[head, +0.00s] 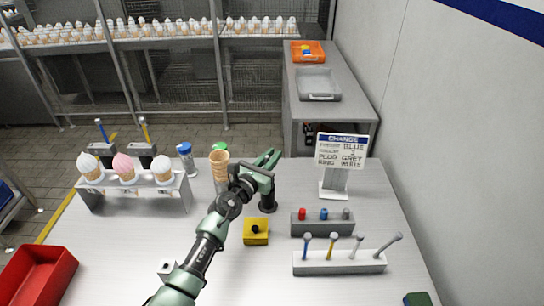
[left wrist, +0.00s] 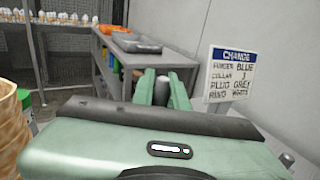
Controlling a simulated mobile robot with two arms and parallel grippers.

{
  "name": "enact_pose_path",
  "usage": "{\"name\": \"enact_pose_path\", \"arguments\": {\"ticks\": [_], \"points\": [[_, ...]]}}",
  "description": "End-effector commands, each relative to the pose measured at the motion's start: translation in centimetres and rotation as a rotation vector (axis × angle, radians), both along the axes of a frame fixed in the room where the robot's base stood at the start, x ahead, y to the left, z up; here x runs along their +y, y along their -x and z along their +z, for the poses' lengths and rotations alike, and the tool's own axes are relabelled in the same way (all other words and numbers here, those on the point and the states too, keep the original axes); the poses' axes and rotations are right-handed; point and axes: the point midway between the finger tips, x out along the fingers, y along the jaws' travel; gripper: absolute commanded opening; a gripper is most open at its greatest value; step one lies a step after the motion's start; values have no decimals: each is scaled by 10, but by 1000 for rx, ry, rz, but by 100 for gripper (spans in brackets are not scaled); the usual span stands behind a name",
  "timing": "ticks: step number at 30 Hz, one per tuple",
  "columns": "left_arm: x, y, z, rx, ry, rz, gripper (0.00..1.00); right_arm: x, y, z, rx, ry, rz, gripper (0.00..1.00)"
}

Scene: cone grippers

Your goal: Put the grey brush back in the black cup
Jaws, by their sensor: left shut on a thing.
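My left gripper (head: 268,157) reaches in over the middle of the table. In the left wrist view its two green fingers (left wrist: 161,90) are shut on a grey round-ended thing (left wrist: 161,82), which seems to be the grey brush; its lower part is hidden. A dark upright cylinder (head: 268,203) stands just below the gripper in the head view, its top hidden by the gripper; it may be the black cup. Two dark holders behind the cones carry a blue brush (head: 101,129) and a yellow brush (head: 145,131). My right gripper is not in view.
A cone rack (head: 180,200), stacked cones (head: 219,160) and a blue-capped shaker (head: 186,158) stand left. A yellow block (head: 256,232) is in front. A sign (head: 341,152), a grey block (head: 322,229) and a white tool rack (head: 340,263) are right. A red bin (head: 38,276) is front left.

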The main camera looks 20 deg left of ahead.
Motion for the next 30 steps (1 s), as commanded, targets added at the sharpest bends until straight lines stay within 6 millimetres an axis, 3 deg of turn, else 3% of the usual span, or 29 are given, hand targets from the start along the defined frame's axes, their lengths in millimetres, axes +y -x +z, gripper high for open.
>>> {"name": "enact_pose_path", "arguments": {"ticks": [11, 12, 14, 24, 30], "points": [[0, 0, -5, 0, 0, 0, 0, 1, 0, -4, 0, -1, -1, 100], [0, 0, -5, 0, 0, 0, 23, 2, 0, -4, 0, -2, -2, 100], [0, 0, -5, 0, 0, 0, 39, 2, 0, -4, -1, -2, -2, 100], [0, 1, -5, 0, 0, 0, 40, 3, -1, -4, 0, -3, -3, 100], [7, 25, -4, 1, 1, 1, 40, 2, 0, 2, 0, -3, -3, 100]]}}
